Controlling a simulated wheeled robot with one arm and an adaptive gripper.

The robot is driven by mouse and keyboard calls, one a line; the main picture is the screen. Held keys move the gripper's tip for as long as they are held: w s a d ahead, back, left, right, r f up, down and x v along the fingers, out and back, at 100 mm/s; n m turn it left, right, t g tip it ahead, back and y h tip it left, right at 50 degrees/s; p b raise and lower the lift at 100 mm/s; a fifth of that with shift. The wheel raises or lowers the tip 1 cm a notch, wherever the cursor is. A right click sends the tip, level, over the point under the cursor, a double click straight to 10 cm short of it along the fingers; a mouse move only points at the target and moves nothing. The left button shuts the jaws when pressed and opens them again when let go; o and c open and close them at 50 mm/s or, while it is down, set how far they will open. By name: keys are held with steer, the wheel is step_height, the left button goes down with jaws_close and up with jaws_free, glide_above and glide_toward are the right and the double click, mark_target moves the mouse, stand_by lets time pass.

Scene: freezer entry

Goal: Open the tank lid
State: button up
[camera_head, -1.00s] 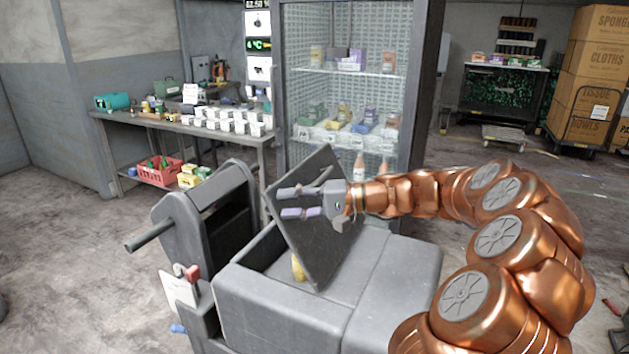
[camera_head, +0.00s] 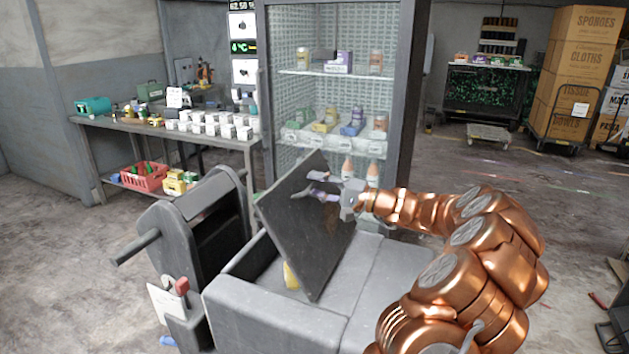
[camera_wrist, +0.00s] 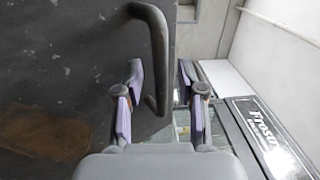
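The tank (camera_head: 385,275) is a grey box in the middle of the head view. Its dark, flat lid (camera_head: 300,235) stands tilted up over the left part, leaving a gap with something yellow (camera_head: 290,276) inside. My gripper (camera_head: 308,187) is in front of the lid's upper part. In the wrist view my gripper (camera_wrist: 160,85) is open. The lid's dark bent handle (camera_wrist: 157,50) runs between the two fingers, with a visible gap to each finger. The lid's face (camera_wrist: 60,70), with a brown patch, fills the left of the wrist view.
A grey housing with a side bar (camera_head: 185,235) stands left of the tank. A tall glass-fronted cabinet (camera_head: 340,90) is close behind. A workbench (camera_head: 200,137) with boxes is at the back left. Stacked cartons (camera_head: 585,60) stand at the back right. The floor at right is mostly clear.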

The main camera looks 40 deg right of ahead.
steer(key=shift+w+a, duration=0.2)
steer(key=shift+w, duration=0.25)
jaws_close()
stand_by(0.5)
